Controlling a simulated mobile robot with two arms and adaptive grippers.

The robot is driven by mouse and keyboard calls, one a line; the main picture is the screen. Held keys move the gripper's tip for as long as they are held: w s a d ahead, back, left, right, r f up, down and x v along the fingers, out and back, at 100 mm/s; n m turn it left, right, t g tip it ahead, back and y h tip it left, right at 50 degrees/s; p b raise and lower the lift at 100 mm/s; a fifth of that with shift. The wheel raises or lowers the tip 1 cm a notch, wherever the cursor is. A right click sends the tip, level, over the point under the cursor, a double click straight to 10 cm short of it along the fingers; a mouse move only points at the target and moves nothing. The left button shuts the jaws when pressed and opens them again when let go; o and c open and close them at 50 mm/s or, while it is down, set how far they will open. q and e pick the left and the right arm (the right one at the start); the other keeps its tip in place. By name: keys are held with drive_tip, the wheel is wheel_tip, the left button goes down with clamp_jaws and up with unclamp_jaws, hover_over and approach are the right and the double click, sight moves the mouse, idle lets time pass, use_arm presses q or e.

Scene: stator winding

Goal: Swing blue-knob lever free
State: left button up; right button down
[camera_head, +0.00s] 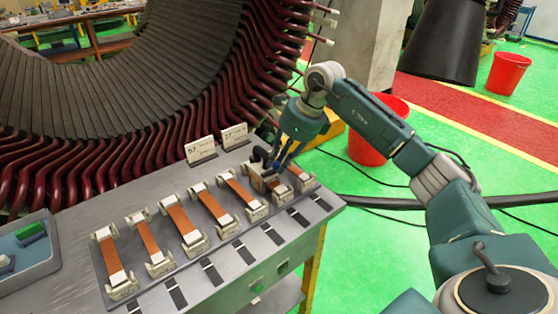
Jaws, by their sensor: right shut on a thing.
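My right gripper (268,165) is over the far right end of the workbench, at the upper end of a clamp fixture (278,187). It is shut on a small part there, which fits the blue-knob lever, but the fingers hide it and no blue knob can be made out. Under it, the fixtures hold copper-coloured bars, such as this bar (211,206), in a row across the bench. My left gripper is not in view.
The grey workbench (75,250) carries two white label cards (200,149) behind the fixtures and a blue-lined tray (35,262) at left. The large stator (110,110) stands close behind. A red bucket (367,145) stands on the green floor at right.

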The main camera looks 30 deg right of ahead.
drive_tip(key=m, duration=0.1)
drive_tip(key=s+m+h, duration=0.1)
drive_tip(key=m, duration=0.1)
drive_tip(key=shift+a+t+b, duration=0.2)
drive_tip(key=shift+t+b, duration=0.1)
drive_tip(key=shift+b, duration=0.1)
drive_tip(key=m+h, duration=0.1)
drive_tip(key=m, duration=0.1)
drive_tip(key=s+a+m+h+b, duration=0.1)
drive_tip(key=m, duration=0.1)
drive_tip(key=shift+s+a+m, duration=0.2)
drive_tip(key=shift+m, duration=0.1)
drive_tip(key=m, duration=0.1)
drive_tip(key=a+m+h, duration=0.1)
drive_tip(key=m+b, duration=0.1)
drive_tip(key=shift+s+a+m, duration=0.2)
drive_tip(key=shift+s+m, duration=0.05)
drive_tip(key=shift+m, duration=0.05)
drive_tip(key=shift+s+a+m+g+h+b, duration=0.15)
drive_tip(key=shift+a+m+h, duration=0.25)
drive_tip(key=shift+m, duration=0.6)
drive_tip(key=shift+a+m+g+h+b, duration=0.15)
drive_tip(key=shift+a+m+g+h, duration=0.2)
drive_tip(key=shift+m, duration=0.65)
drive_tip(key=c, duration=1.7)
unclamp_jaws()
drive_tip(key=shift+o, duration=0.4)
drive_tip(key=shift+r, duration=0.1)
